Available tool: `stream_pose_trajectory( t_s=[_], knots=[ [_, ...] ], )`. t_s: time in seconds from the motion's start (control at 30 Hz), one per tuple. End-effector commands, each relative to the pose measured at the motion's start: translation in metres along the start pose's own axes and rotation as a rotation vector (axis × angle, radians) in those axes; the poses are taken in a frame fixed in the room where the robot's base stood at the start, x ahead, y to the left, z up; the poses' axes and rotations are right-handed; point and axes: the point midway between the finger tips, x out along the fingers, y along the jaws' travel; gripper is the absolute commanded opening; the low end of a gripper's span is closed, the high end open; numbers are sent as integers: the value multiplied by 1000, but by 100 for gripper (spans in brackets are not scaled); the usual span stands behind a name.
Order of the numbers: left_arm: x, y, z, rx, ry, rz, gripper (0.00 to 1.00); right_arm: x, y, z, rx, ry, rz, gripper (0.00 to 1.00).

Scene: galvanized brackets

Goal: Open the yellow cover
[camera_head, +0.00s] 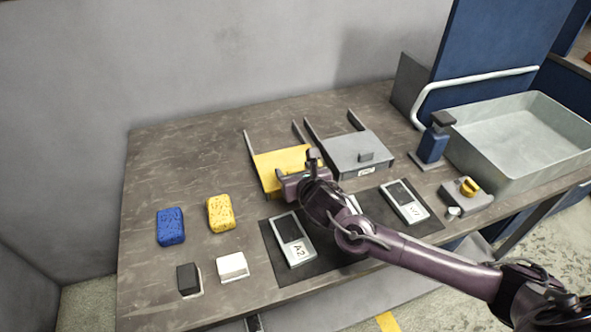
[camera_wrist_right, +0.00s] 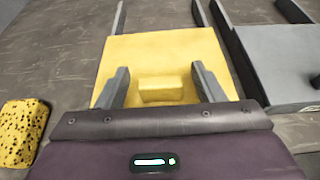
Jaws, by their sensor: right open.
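The yellow cover (camera_head: 276,161) lies on the bench between two grey rails, left of a grey cover. In the right wrist view the yellow cover (camera_wrist_right: 165,55) fills the middle and has a raised yellow handle block (camera_wrist_right: 160,88). My right gripper (camera_head: 298,172) is at the cover's front edge, partly hiding it. In the wrist view its two fingers (camera_wrist_right: 161,88) are spread on either side of the handle block, with gaps between them and it. Whether they touch the cover's surface I cannot tell. My left gripper is not in view.
The grey cover (camera_head: 350,151) stands close on the right. A dark mat (camera_head: 335,258) with two devices lies in front. Blue and yellow sponges (camera_head: 171,227) lie left. A blue bottle (camera_head: 433,145) and a grey sink (camera_head: 530,145) are at right. The bench's back left is clear.

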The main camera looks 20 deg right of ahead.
Motion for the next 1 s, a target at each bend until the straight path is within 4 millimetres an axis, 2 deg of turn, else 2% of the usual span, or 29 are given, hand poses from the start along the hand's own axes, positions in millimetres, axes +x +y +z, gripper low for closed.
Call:
stream_pose_trajectory(
  t_s=[0.1,0.57,0.67,0.77,1.0],
  knots=[
    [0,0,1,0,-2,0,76,0,0,0,0,0,0,60],
    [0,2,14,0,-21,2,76,0,0,0,0,1,-1,0],
    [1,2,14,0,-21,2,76,1,0,0,0,0,-1,0],
    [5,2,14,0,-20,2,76,11,-1,3,1,-3,-2,0],
    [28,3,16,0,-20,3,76,67,-1,24,1,-7,-3,0]
  ],
)
